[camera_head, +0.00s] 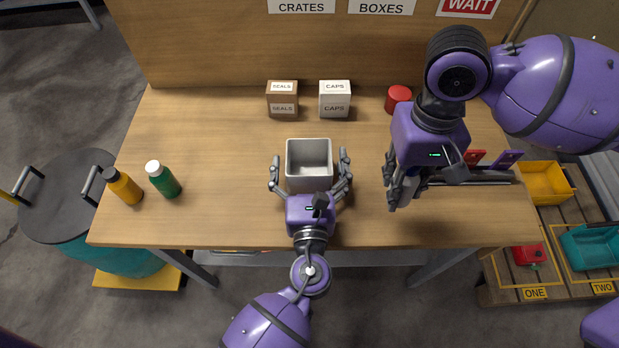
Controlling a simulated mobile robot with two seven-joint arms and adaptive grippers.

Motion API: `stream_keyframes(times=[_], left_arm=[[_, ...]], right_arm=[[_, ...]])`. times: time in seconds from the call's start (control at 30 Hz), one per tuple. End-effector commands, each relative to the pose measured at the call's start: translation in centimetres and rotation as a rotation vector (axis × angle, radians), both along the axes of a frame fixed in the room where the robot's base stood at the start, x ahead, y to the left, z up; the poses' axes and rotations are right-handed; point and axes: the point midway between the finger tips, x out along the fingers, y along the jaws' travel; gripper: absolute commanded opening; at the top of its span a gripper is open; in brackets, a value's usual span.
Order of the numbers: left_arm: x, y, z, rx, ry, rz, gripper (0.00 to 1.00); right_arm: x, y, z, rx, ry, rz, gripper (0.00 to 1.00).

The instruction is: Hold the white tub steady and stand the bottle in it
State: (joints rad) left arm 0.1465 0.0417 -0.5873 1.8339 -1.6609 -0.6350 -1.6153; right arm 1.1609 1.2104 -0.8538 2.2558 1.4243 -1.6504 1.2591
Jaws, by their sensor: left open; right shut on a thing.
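The white tub (309,184), square and open at the top, stands on the table and looks empty. My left gripper (311,176) is open, with its fingers on either side of the tub; I cannot tell whether they touch it. An orange bottle with a dark cap (124,188) and a green bottle with a white cap (165,182) stand at the table's left end, away from both grippers. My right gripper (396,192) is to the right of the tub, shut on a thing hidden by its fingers.
The wooden table (230,200) is clear between the bottles and the tub. A seals box (282,100), a caps box (334,100) and a red round thing (398,97) stand at the back. A rack with red and purple pieces (480,172) is right of my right gripper.

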Motion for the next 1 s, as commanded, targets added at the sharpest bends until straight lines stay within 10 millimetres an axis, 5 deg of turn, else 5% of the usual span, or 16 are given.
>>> stream_keyframes(times=[0.5, 0.87, 1.0], left_arm=[[1.7, 0.0, 0.0, -0.001, 0.001, -0.001, 0.96], [1.7, 0.0, 0.0, -0.002, 0.001, -0.001, 0.48], [1.7, 0.0, 0.0, -0.001, 0.001, -0.001, 0.47]], right_arm=[[0.0, 0.0, 0.0, 0.000, 0.000, 0.000, 0.00], [0.0, 0.0, 0.0, 0.000, 0.000, 0.000, 0.00], [0.0, 0.0, 0.0, 0.000, 0.000, 0.000, 0.00]])
